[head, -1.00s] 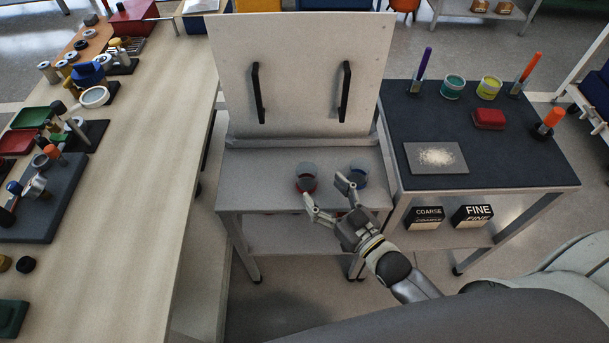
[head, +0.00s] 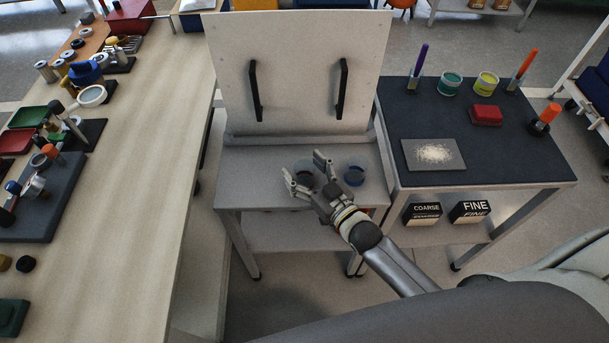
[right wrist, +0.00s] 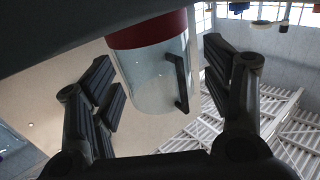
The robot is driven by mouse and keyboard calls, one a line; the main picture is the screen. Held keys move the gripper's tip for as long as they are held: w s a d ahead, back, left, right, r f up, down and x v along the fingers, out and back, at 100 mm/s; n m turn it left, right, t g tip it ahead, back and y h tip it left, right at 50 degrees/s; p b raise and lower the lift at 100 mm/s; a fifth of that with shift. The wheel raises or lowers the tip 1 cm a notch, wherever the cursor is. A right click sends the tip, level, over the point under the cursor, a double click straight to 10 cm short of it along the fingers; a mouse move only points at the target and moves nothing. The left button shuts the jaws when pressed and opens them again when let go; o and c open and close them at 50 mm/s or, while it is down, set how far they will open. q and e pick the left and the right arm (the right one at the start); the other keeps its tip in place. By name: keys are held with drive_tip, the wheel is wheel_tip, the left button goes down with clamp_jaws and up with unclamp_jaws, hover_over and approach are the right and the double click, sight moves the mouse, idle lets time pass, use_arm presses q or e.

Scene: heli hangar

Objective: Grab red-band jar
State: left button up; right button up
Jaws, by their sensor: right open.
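In the right wrist view the jar (right wrist: 155,75) shows as a clear glass body with a dark red band. My right gripper also shows in that view (right wrist: 160,85), open, with one finger on each side of the jar. The fingers do not look closed on the glass. A second jar with a blue band (head: 355,176) stands just right of the gripper. My left gripper is not in view.
A white upright panel (head: 300,75) with two black handles stands behind the jars. On the right is a dark-topped table (head: 490,165) with several pots and a powder plate (head: 434,155). A long workbench (head: 165,180) full of tools is on the left.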

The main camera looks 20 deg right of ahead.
drive_tip(key=c, duration=1.1)
drive_tip(key=shift+r, duration=0.15)
drive_tip(key=shift+c, duration=0.2)
